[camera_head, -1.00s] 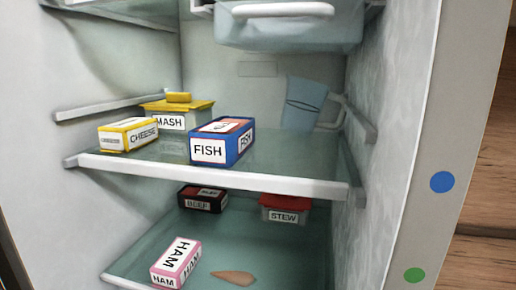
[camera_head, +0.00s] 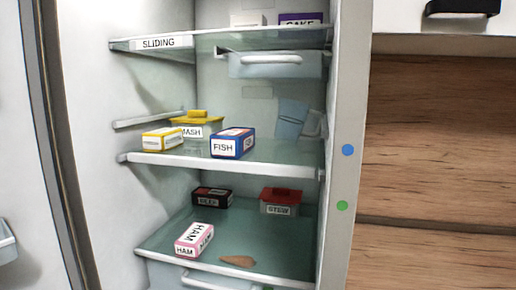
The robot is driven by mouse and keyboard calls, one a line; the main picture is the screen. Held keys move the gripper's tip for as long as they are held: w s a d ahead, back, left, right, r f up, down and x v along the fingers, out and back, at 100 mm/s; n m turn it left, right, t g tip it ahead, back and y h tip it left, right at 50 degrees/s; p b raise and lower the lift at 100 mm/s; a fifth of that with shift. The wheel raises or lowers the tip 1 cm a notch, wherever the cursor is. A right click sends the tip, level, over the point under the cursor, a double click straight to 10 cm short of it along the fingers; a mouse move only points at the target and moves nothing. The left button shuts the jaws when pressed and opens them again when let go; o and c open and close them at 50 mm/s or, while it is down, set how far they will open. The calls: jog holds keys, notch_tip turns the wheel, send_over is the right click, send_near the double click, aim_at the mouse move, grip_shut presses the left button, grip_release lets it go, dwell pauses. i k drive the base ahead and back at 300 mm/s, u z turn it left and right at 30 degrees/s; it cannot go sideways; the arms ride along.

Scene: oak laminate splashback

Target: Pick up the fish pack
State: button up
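The fish pack (camera_head: 232,143) is a blue box with white FISH labels. It sits on the middle glass shelf (camera_head: 270,152) of the open fridge, close to the shelf's white front edge. The yellow cheese pack (camera_head: 162,139) is to its left, and the yellow-lidded mash tub (camera_head: 197,126) is behind it to the left. A pale blue jug (camera_head: 292,118) stands behind it to the right. My gripper is not in view.
The shelf below holds a beef pack (camera_head: 212,197), a red-lidded stew tub (camera_head: 281,201), a pink ham pack (camera_head: 194,239) and a brown wedge (camera_head: 237,261). A drawer (camera_head: 275,65) hangs above under the SLIDING shelf (camera_head: 161,43). The fridge's right wall edge (camera_head: 346,110) borders wood panels.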

aim_at(231, 143)
jog(key=u, duration=0.2)
jog(key=i, duration=0.85)
jog(key=z, duration=0.1)
